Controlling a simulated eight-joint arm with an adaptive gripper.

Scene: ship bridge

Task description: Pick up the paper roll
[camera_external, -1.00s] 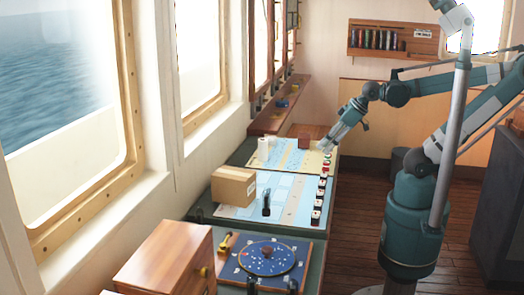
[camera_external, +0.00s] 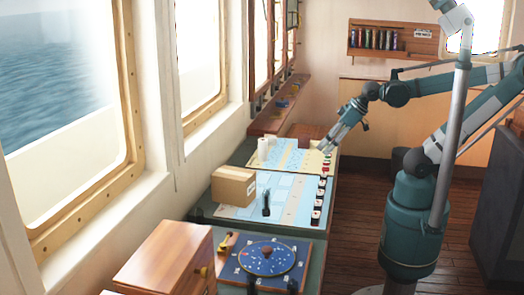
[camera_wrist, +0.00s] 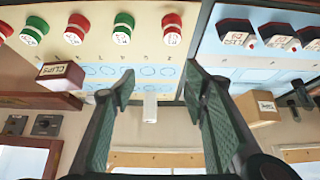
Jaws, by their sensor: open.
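The paper roll (camera_external: 263,149) is a small white upright cylinder at the window-side edge of the far chart panel (camera_external: 295,169) in the external view. It also shows in the wrist view as a white cylinder (camera_wrist: 150,108), beyond and between my fingertips. My gripper (camera_wrist: 160,90) is open with nothing between its fingers. In the external view my gripper (camera_external: 324,150) hangs above the right edge of the far panel, to the right of the roll and apart from it.
A cardboard box (camera_external: 233,187) stands on the nearer blue chart panel, left of a black lever (camera_external: 266,202). Red and green knobs (camera_wrist: 122,28) and a dark red box marked CLIPS (camera_wrist: 62,74) show in the wrist view. A window wall runs along the left.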

